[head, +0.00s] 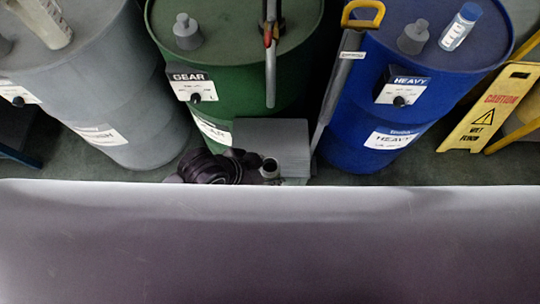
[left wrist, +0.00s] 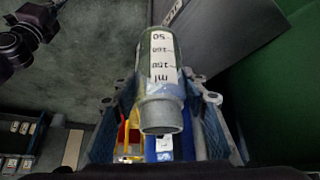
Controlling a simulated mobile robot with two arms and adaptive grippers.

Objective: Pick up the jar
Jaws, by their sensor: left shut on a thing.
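A clear jar with a white measuring scale marked in ml shows in the left wrist view (left wrist: 163,75). Its grey neck points toward the camera and the scale reads upside down. My left gripper (left wrist: 160,108) is shut on the jar, with one finger on each side of it. The left fingers are hard to make out there. My right gripper is in neither view.
A grey drum (head: 115,100), a green GEAR drum (head: 235,60) and a blue HEAVY drum (head: 360,125) stand in a row. A grey panel (head: 280,140) is by the green drum. A blue-capped bottle (head: 460,27) stands on the blue drum. A yellow caution sign (head: 488,105) stands at right.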

